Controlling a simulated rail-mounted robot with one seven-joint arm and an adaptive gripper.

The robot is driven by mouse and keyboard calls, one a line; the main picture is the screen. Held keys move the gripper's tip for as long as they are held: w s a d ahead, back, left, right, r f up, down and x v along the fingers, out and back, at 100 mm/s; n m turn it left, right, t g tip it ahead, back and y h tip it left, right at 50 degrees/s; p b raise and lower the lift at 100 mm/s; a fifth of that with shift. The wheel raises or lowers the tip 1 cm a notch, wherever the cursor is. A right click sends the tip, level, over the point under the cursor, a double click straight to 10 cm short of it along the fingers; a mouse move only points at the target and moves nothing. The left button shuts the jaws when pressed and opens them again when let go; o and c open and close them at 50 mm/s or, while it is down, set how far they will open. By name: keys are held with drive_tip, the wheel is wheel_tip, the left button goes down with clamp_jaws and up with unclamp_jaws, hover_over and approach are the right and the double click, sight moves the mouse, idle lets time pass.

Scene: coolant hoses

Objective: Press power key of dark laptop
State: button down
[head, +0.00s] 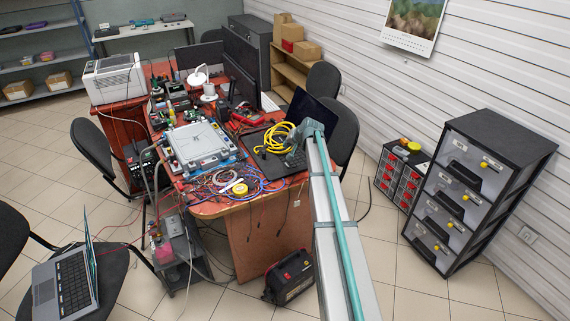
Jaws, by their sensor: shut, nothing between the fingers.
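The dark laptop (268,161) lies open on the right end of the cluttered table. Its black screen (312,109) stands up behind, partly covered by my arm. A coiled yellow cable (272,138) lies over part of its keyboard side. My gripper (292,157) is low over the right part of the laptop's keyboard deck and appears shut and empty. The picture is too small to tell whether the fingertips touch a key. The power key itself cannot be made out.
The table (235,206) is crowded with a grey metal case (197,145), coloured wires (222,183) and monitors (241,82). A second, grey laptop (68,282) sits on a chair at lower left. A drawer cabinet (470,190) stands on the right. Floor between is mostly clear.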

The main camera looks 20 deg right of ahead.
drive_tip(key=shift+w+d+r, duration=0.15)
drive_tip(key=shift+w+d, duration=0.1)
idle(0.3)
drive_tip(key=b, duration=0.4)
approach(285, 162)
drive_tip(key=shift+w+r+x, duration=0.15)
drive_tip(key=shift+x, duration=1.15)
drive_tip(key=shift+w+r+x, duration=0.15)
drive_tip(key=shift+x, duration=1.15)
drive_tip(key=shift+a, duration=0.1)
drive_tip(key=shift+f+b, duration=0.4)
drive_tip(key=shift+f, duration=0.05)
drive_tip(key=shift+f+b, duration=0.3)
drive_tip(key=shift+f, duration=0.05)
drive_tip(key=shift+r, duration=0.8)
